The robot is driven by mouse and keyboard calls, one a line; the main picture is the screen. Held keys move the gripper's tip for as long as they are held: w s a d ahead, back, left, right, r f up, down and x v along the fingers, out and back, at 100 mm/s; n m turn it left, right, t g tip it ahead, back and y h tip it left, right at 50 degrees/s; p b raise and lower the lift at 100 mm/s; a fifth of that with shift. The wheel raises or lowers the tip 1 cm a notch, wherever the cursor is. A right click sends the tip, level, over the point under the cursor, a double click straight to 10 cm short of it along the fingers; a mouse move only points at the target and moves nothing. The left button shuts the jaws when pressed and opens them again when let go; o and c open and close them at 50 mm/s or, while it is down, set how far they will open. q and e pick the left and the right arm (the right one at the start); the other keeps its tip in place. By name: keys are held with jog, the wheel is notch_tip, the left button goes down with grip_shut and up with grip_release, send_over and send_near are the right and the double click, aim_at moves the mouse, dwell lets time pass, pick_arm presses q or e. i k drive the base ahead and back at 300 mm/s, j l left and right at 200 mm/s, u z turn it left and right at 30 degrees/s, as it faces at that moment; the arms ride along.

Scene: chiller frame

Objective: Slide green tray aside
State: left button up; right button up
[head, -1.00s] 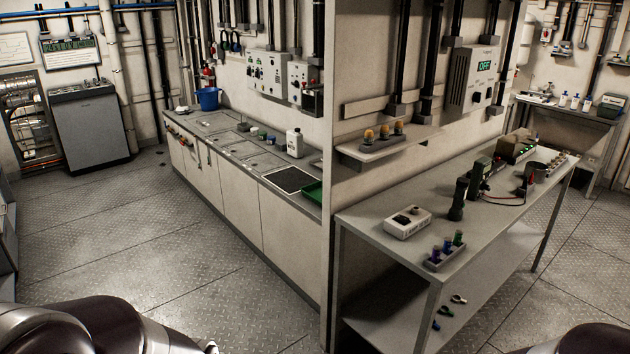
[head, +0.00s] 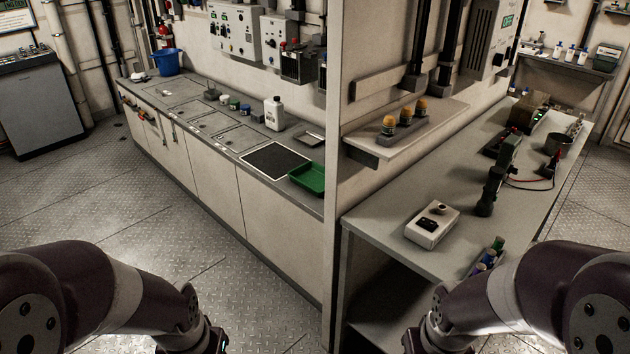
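The green tray (head: 308,177) is shallow and sits on the left counter at its near right end, close to the dividing wall. It lies beside a black mesh panel (head: 275,158) set in the counter top and seems to overlap that panel's right edge slightly. My left and right arms show at the bottom left and bottom right corners, well short of the counter. Both grippers are below the bottom edge of the picture, so their fingers are hidden.
A white bottle (head: 274,113), small jars (head: 234,103) and a blue bucket (head: 166,61) stand on the counter (head: 187,112). A dividing wall (head: 336,120) separates it from a bench (head: 390,205) holding a white box (head: 432,224) and tools. The floor (head: 110,215) at left is clear.

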aim_at(310, 176)
jog(key=i+j+u, duration=0.15)
jog(key=i+u, duration=0.15)
jog(key=i, duration=0.25)
jog(key=i+j, duration=0.15)
jog(key=i, duration=0.35)
jog(key=i+j+z, duration=0.15)
jog(key=i, duration=0.3)
jog(key=i+j, duration=0.15)
jog(key=i, duration=0.35)
jog(key=i+j+z, duration=0.1)
jog(key=i, duration=0.35)
jog(key=i+j+z, duration=0.4)
jog(key=i+j, duration=0.05)
jog(key=i, duration=0.1)
